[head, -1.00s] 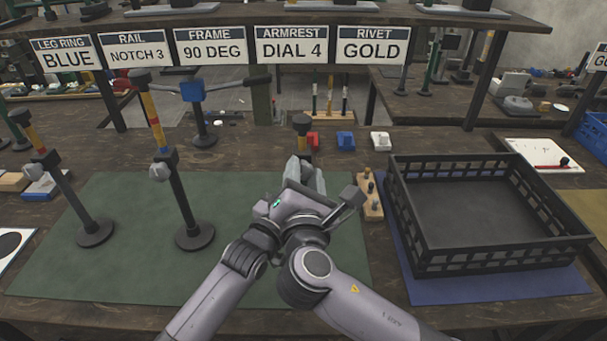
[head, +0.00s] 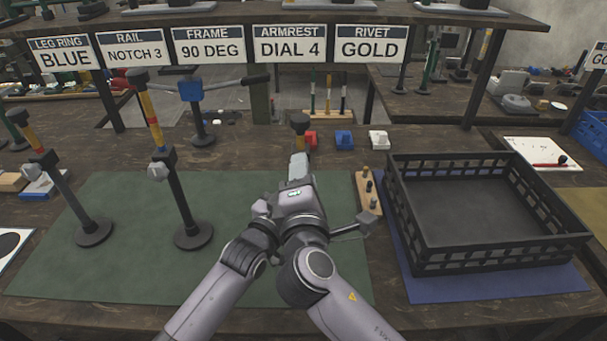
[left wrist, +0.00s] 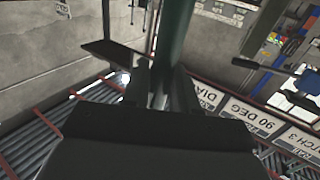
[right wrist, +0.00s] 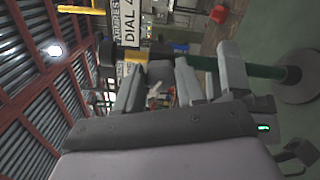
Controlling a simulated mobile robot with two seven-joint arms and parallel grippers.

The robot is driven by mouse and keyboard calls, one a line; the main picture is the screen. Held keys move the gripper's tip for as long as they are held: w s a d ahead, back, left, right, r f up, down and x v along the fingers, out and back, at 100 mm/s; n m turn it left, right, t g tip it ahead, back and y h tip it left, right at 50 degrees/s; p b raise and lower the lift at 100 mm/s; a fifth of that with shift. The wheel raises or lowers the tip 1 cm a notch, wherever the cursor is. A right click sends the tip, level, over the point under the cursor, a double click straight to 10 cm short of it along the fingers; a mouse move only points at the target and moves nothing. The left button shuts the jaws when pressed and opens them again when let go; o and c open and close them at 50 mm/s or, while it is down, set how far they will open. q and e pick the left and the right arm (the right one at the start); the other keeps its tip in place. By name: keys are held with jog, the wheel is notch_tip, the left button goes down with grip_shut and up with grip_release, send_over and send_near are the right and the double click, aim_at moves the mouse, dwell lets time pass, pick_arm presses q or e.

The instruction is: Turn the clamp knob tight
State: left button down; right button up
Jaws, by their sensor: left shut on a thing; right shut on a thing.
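The stand with the clamp stands in front of me. Its dark top (head: 300,120) shows above my right gripper (head: 299,162). In the right wrist view, its yellow upper part (right wrist: 199,62), green post (right wrist: 265,71) and round base (right wrist: 305,72) show. My right gripper's fingers are shut on the grey clamp knob (right wrist: 156,94), which they largely cover. My left gripper (left wrist: 160,88) is shut on the dark green post (left wrist: 176,28), seen between its fingers in the left wrist view. In the head view, my right gripper and arm mostly hide the left gripper, the clamp and the post.
Two similar stands with grey knobs (head: 157,171) stand on the green mat (head: 130,270) to the left. A black crate (head: 480,255) stands on a blue mat at right. A small wooden peg block (head: 362,190) is close beside my right gripper. Coloured blocks (head: 344,140) lie behind.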

dwell(0.4)
jog(key=o, duration=1)
jog(key=shift+o, duration=0.2)
